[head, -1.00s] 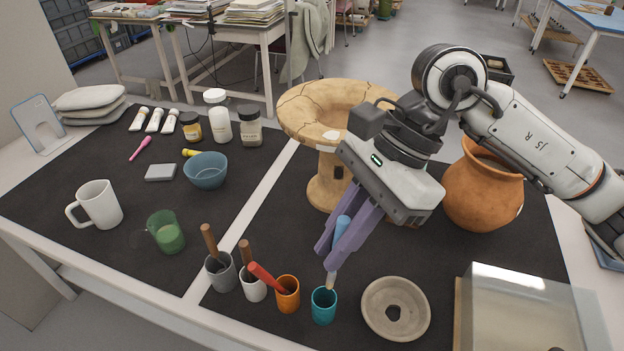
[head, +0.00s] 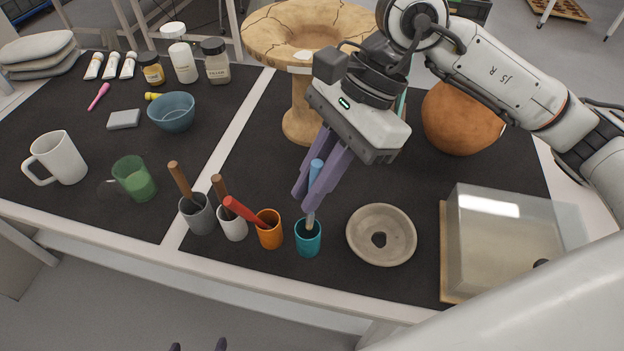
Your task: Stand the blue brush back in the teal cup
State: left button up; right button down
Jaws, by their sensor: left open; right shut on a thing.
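The blue brush (head: 316,167) is held between the fingers of my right gripper (head: 307,201), which is shut on its handle. The brush leans slightly, and its pale lower end reaches into the mouth of the teal cup (head: 308,241). The tip is hidden inside the cup, so I cannot tell whether it touches the bottom. The teal cup stands upright on the dark mat. My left gripper (head: 198,347) shows only as two dark fingertips at the bottom edge, apart and empty, away from the cup.
An orange cup (head: 270,232) with a red-handled tool, a white cup (head: 233,225) and a grey cup (head: 196,217) stand close to the left. A ring-shaped clay dish (head: 381,218) lies to the right, before a clear box (head: 510,232). A clay stand (head: 298,110) rises behind.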

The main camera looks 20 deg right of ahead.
jog(key=shift+f+b, duration=0.7)
jog(key=shift+f, duration=0.25)
notch_tip(320, 180, down, 2)
jog(key=shift+b, duration=1)
jog(key=shift+f+b, duration=0.85)
jog(key=shift+b, duration=0.05)
jog(key=c, duration=1.7)
grip_release()
jog(key=v, duration=1)
jog(key=shift+d+r+p, duration=0.1)
jog(key=shift+r+p, duration=0.05)
jog(key=shift+p, duration=0.2)
